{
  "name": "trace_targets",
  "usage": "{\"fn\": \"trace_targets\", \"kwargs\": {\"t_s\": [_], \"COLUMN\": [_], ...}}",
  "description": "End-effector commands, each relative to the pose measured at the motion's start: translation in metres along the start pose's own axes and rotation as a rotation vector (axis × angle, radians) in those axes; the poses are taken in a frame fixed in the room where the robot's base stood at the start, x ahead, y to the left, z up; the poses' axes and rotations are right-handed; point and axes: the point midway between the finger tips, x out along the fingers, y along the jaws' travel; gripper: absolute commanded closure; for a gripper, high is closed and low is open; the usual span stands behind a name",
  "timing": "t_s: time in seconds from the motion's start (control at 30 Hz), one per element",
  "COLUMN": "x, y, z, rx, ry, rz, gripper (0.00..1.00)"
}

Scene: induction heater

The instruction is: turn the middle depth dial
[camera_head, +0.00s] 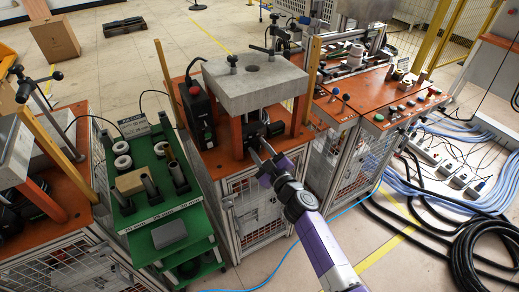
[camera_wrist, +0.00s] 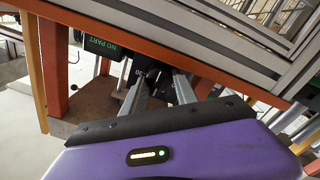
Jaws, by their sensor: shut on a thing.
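The middle machine has a black unit (camera_head: 257,130) under its thick grey block (camera_head: 254,84). My gripper (camera_head: 261,151) reaches in from the front right, with its fingertips at the front of this unit. In the wrist view my gripper (camera_wrist: 160,80) has its two grey fingers on either side of a small dark part, the middle depth dial (camera_wrist: 157,77), and is shut on it. The dial is mostly hidden by the fingers, so its markings and angle cannot be read.
Orange posts (camera_head: 236,132) flank the black unit closely. A black control box with a red button (camera_head: 196,105) stands to the left. A green cart (camera_head: 158,190) with rings and cylinders stands further left. Cables (camera_head: 440,200) lie on the floor at right.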

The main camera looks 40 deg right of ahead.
Motion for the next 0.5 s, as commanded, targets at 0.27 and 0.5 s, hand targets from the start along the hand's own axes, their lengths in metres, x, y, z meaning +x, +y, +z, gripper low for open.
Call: {"fn": "trace_targets", "kwargs": {"t_s": [0.27, 0.5], "x": [-0.0004, -0.0004], "y": [-0.0004, -0.0004], "z": [0.0005, 0.0005], "rx": [-0.043, -0.044], "ry": [0.001, 0.001], "rz": [0.000, 0.000], "gripper": [1.00, 1.00]}}
